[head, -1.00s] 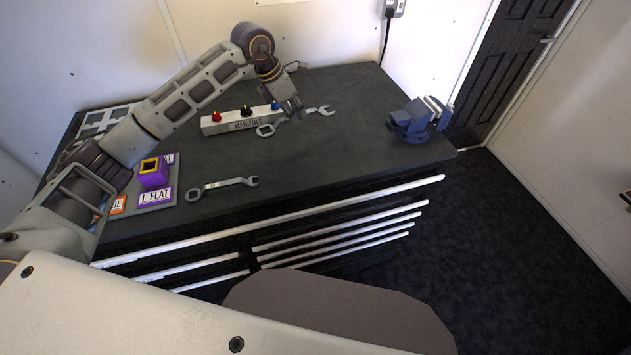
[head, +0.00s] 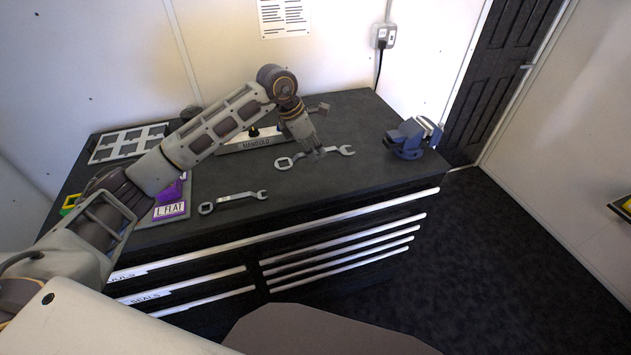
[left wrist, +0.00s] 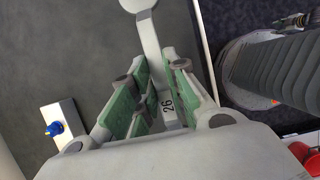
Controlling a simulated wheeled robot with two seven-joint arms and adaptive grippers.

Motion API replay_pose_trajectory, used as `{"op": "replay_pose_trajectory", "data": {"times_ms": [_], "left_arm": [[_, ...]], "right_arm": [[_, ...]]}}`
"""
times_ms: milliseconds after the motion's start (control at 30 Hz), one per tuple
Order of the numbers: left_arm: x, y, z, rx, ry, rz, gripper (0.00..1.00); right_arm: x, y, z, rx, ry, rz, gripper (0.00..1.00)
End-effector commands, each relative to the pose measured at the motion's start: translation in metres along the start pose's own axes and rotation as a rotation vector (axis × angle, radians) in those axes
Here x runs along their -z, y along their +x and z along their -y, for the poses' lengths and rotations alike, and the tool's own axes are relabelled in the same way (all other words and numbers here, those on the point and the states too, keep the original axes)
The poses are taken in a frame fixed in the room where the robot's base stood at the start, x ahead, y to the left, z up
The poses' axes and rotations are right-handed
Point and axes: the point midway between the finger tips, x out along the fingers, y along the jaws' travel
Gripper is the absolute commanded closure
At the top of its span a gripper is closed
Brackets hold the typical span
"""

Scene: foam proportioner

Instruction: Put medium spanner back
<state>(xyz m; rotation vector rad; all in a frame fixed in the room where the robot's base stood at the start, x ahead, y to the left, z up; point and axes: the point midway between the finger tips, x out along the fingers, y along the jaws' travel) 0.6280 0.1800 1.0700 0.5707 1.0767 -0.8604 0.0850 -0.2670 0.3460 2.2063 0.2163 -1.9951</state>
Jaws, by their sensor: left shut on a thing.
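A silver spanner (head: 335,151) is at the back middle of the dark bench (head: 345,180), in front of the manifold block. My left gripper (head: 316,153) comes down on its handle and is shut on it. In the left wrist view the spanner (left wrist: 150,40) runs between the green-padded fingers (left wrist: 150,102) and bears the number 26. I cannot tell whether it touches the bench. A second silver spanner (head: 234,201) lies near the bench's front edge, apart from the gripper. I cannot tell from markings which is medium. My right gripper is not in view.
The white manifold block (head: 235,148) stands behind the held spanner, partly hidden by my arm. A blue vise (head: 410,138) is at the right end. A purple holder (head: 170,192) and a framed tray (head: 130,143) are at the left. The bench between the spanners is clear.

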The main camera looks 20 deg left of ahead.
Motion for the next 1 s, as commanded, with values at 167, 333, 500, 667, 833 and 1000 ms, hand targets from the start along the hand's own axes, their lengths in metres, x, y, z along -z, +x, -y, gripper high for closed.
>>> {"op": "replay_pose_trajectory", "data": {"times_ms": [167,333,500,667,833,1000], "left_arm": [[0.006,0.013,0.0,0.003,-0.001,-0.001,1.0],[0.014,0.034,0.0,0.003,-0.003,-0.001,1.0],[0.021,0.051,0.0,0.001,-0.001,0.0,1.0],[0.023,0.056,0.0,0.0,-0.001,0.001,1.0],[0.023,0.056,0.0,0.0,-0.001,0.001,1.0],[0.025,0.059,0.0,0.001,-0.001,0.0,1.0]], "right_arm": [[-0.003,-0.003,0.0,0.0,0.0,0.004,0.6],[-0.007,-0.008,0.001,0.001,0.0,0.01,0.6],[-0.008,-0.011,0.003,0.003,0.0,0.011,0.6],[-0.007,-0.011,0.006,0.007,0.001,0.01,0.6],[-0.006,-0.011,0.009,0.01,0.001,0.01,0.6],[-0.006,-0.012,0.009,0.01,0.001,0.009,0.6]]}}
